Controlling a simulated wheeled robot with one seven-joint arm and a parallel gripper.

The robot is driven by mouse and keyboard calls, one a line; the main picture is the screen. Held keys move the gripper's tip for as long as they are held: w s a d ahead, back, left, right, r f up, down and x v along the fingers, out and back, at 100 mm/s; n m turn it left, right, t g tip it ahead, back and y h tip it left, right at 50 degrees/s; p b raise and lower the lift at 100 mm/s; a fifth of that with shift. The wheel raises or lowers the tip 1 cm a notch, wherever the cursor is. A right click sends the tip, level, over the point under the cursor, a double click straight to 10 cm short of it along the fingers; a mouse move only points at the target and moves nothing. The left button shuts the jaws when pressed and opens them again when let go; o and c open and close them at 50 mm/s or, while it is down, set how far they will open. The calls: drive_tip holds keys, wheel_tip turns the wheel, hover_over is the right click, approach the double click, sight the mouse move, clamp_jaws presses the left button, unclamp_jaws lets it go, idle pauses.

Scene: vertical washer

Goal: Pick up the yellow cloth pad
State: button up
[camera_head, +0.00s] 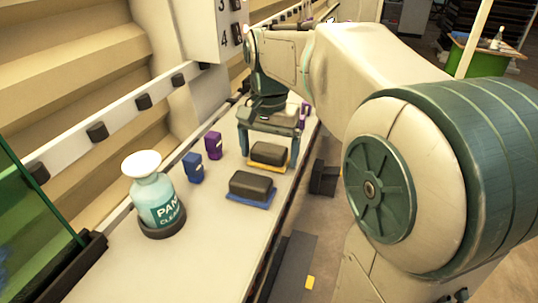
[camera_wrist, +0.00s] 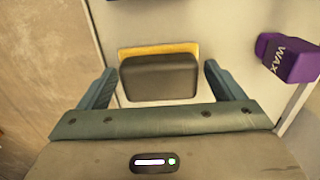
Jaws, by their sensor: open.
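The yellow cloth pad (camera_head: 267,166) lies on the pale shelf with a dark grey block (camera_head: 268,153) as its upper part. In the wrist view, a strip of the yellow pad (camera_wrist: 158,50) shows along the far side of the dark block (camera_wrist: 158,77). My gripper (camera_head: 266,158) is above the pad, pointing down, with one finger on each side of it. In the wrist view my gripper (camera_wrist: 160,82) is open, its fingertips apart and clear of the block's left and right sides. Nothing is held.
A blue pad with a dark block (camera_head: 250,187) lies nearer on the shelf. A blue bottle (camera_head: 193,168), a purple bottle (camera_head: 213,146) and a cleaner bottle (camera_head: 157,204) stand to the left. A purple wax bottle (camera_wrist: 288,58) is right of the fingers in the wrist view.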

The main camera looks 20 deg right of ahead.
sight(275, 148)
drive_tip(key=c, duration=0.8)
drive_tip(key=shift+o, duration=0.2)
drive_tip(key=shift+r, duration=0.4)
drive_tip(key=r, duration=0.2)
drive_tip(key=d+r, duration=0.1)
drive_tip(key=r, duration=0.1)
drive_tip(key=shift+s, duration=0.25)
drive_tip(key=s+d+r, duration=0.5)
drive_tip(key=d+r, duration=0.1)
drive_tip(key=d, duration=0.3)
drive_tip(key=shift+d+b, duration=0.15)
drive_tip(key=shift+b, duration=0.25)
drive_tip(key=shift+o, duration=0.5)
